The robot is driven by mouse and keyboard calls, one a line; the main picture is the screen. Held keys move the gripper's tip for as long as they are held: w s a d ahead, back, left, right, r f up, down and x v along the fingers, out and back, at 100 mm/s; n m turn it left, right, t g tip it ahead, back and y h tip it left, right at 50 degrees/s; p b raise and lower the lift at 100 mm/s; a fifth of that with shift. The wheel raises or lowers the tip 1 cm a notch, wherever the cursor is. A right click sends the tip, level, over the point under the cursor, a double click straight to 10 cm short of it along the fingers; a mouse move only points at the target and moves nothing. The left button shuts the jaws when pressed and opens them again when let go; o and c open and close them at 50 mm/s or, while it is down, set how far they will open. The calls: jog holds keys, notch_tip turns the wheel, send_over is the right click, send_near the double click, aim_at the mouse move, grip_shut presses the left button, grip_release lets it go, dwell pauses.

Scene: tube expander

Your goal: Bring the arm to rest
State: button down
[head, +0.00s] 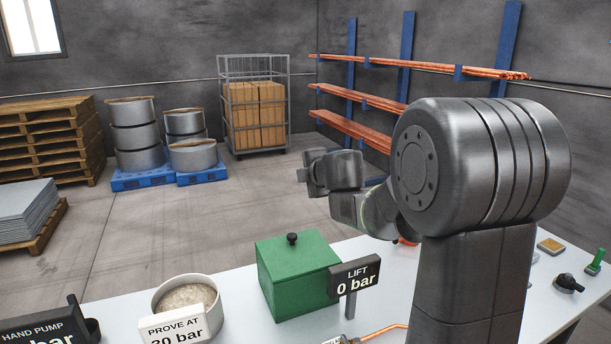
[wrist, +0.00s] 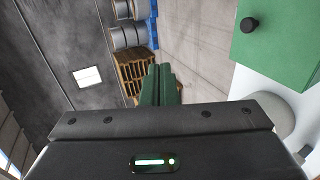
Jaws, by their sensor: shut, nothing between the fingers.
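My arm rises at the right of the head view, with its large grey joint nearest the camera and its wrist end farther off to the left. The wrist end is raised above the table (head: 240,330), behind and above the green box (head: 298,275). My gripper shows in the wrist view (wrist: 160,72), its two green fingers together with nothing between them. The fingers cannot be made out clearly in the head view. The green box with its black knob also shows at the upper right of the wrist view (wrist: 275,50), apart from the fingers.
On the table are a LIFT sign (head: 354,276) reading 0 bar, a round pot (head: 187,297), a PROVE AT sign (head: 173,328), a hand pump sign (head: 45,335) and a black-knobbed part (head: 568,284). Pallets (head: 50,130), drums and a tube rack (head: 407,60) stand beyond open floor.

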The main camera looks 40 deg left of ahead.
jog(key=shift+f, duration=0.15)
dwell(0.4)
notch_tip(320, 180, down, 10)
jog(key=b, duration=0.3)
jog(key=shift+b, duration=0.4)
dwell(0.4)
dwell(0.3)
